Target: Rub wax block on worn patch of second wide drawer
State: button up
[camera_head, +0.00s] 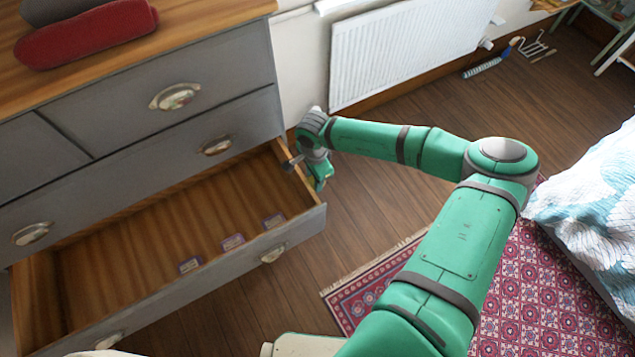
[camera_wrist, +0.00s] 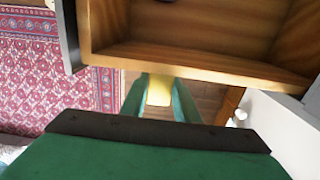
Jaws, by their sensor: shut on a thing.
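The second wide drawer (camera_head: 180,215) of the grey chest is pulled out, with its wooden inside showing. It also shows across the top of the wrist view (camera_wrist: 200,62). My gripper (camera_head: 319,181) is low at the outer right side of this drawer. In the wrist view its two green fingers (camera_wrist: 159,84) are shut on a pale yellow wax block (camera_wrist: 158,94). The block is just beside the drawer's side wall; I cannot tell whether it touches. The block is hidden in the head view. I cannot make out the worn patch.
Three small purple packets (camera_head: 232,242) lie in the drawer along its front. A closed wide drawer (camera_head: 150,175) is above it. A white radiator (camera_head: 405,50) hangs on the wall to the right. A patterned rug (camera_head: 530,280) and a bed (camera_head: 595,205) are at right. Wood floor is clear between.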

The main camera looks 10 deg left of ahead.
jog(key=w+a, duration=0.5)
jog(key=w, duration=0.1)
jog(key=shift+w, duration=0.4)
dwell(0.8)
jog(key=shift+d, duration=0.1)
jog(key=shift+s+d, duration=0.7)
jog(key=shift+s, duration=0.25)
jog(key=shift+s+d, duration=0.7)
jog(key=shift+s, duration=0.3)
jog(key=shift+s+d, duration=0.7)
jog(key=shift+s, duration=0.25)
jog(key=shift+s+d, duration=0.1)
jog(key=shift+s, duration=0.05)
jog(key=shift+s+d, duration=0.5)
jog(key=shift+s, duration=0.25)
jog(key=shift+s+d, duration=0.45)
jog(key=shift+s, duration=0.3)
jog(key=s+d, duration=0.2)
jog(key=shift+s, duration=0.35)
